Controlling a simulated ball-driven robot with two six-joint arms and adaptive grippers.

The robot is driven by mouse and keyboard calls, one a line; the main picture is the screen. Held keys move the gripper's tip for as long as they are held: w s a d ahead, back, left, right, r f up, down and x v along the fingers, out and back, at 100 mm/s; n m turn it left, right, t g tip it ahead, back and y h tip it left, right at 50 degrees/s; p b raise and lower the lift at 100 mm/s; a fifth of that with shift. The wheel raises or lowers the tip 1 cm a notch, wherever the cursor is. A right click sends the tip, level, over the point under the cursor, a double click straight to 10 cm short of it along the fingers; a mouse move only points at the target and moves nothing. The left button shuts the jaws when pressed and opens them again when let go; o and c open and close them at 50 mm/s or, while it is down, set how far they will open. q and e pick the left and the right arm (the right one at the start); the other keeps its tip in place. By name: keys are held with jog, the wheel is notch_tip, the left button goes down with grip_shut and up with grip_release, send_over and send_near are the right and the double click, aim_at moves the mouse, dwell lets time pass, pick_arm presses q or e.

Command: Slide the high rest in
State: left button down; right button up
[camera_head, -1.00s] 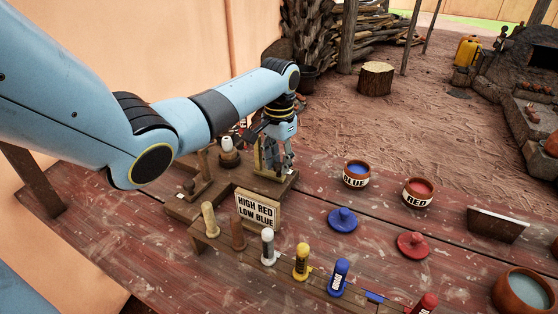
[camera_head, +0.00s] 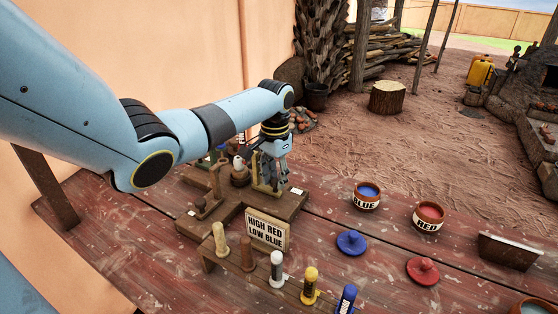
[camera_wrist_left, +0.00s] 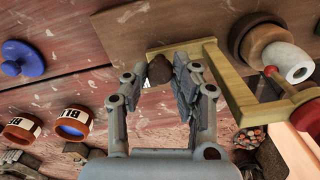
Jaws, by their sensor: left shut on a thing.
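A brown wooden stand (camera_head: 292,207) is on the red table behind a sign (camera_head: 267,230) reading "HIGH RED LOW BLUE". A pale yellow wooden frame (camera_head: 256,175) stands upright on it; its bars (camera_wrist_left: 222,85) also show in the left wrist view. My left gripper (camera_head: 270,178) points down just right of the frame. In the left wrist view my left gripper (camera_wrist_left: 160,85) is shut on a dark brown knob (camera_wrist_left: 159,69) beside the frame's bar. I cannot tell whether this knob belongs to the high rest. My right gripper is not in view.
A white-topped piece (camera_head: 239,164) stands left of the frame. Several coloured pegs, including a yellow one (camera_head: 310,285), stand in front of the sign. Blue (camera_head: 367,196) and red (camera_head: 428,216) pots and their lids (camera_head: 351,242) are to the right, with bare table between.

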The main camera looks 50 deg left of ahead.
pick_arm(q)
jog(key=c, duration=1.1)
grip_release()
jog(key=shift+s+a, duration=0.1)
jog(key=shift+a, duration=0.2)
jog(key=shift+o, duration=0.2)
notch_tip(320, 180, up, 12)
jog(key=shift+d, duration=0.1)
